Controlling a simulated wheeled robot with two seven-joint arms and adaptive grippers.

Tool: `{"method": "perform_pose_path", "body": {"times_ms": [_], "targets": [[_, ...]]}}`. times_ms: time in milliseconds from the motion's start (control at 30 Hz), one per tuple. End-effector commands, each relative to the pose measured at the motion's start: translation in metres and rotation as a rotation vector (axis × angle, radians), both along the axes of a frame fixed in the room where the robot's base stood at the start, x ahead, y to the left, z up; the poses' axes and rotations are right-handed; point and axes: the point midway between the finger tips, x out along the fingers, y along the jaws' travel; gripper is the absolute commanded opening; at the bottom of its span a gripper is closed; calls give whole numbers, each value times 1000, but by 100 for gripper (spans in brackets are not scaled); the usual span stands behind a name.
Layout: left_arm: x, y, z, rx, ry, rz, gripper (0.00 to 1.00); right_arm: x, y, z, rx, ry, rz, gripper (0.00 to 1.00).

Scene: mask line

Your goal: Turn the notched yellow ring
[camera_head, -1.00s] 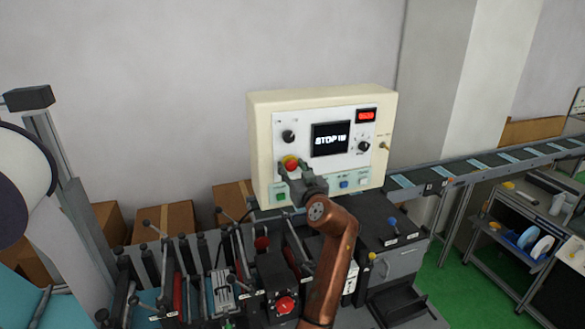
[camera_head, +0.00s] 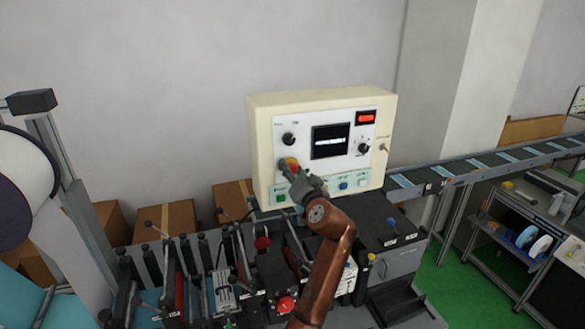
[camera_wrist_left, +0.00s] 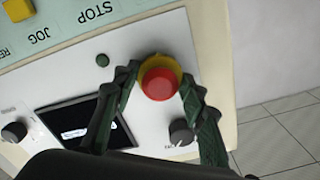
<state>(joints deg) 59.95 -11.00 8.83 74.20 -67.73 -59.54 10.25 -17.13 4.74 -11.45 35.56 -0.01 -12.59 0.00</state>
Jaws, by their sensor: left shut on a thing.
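The yellow ring (camera_wrist_left: 158,60) surrounds a red mushroom button (camera_wrist_left: 160,84) on the white face of a control box. In the left wrist view my left gripper (camera_wrist_left: 158,77) has its two dark fingertips on opposite sides of the ring, closed on it. In the head view the same red button (camera_head: 292,165) shows small at the panel's left, partly covered by my left gripper (camera_head: 288,167). The ring's notches cannot be made out. My right gripper is not in view.
The cream control box (camera_head: 255,140) has a dark screen (camera_head: 330,141) with a blurred white line, two black knobs (camera_head: 289,139) (camera_head: 364,148) and a red indicator (camera_head: 366,117). Push buttons line its bottom edge. Machine levers stand below; a conveyor (camera_head: 480,163) runs to the right.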

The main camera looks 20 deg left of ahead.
Motion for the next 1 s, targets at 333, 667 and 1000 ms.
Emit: {"method": "perform_pose_path", "body": {"times_ms": [333,667,1000], "targets": [[0,0,3,153,97,-2,15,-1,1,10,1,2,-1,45],[0,0,3,191,123,-1,15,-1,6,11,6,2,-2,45],[0,0,3,192,122,-2,42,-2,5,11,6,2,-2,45]]}}
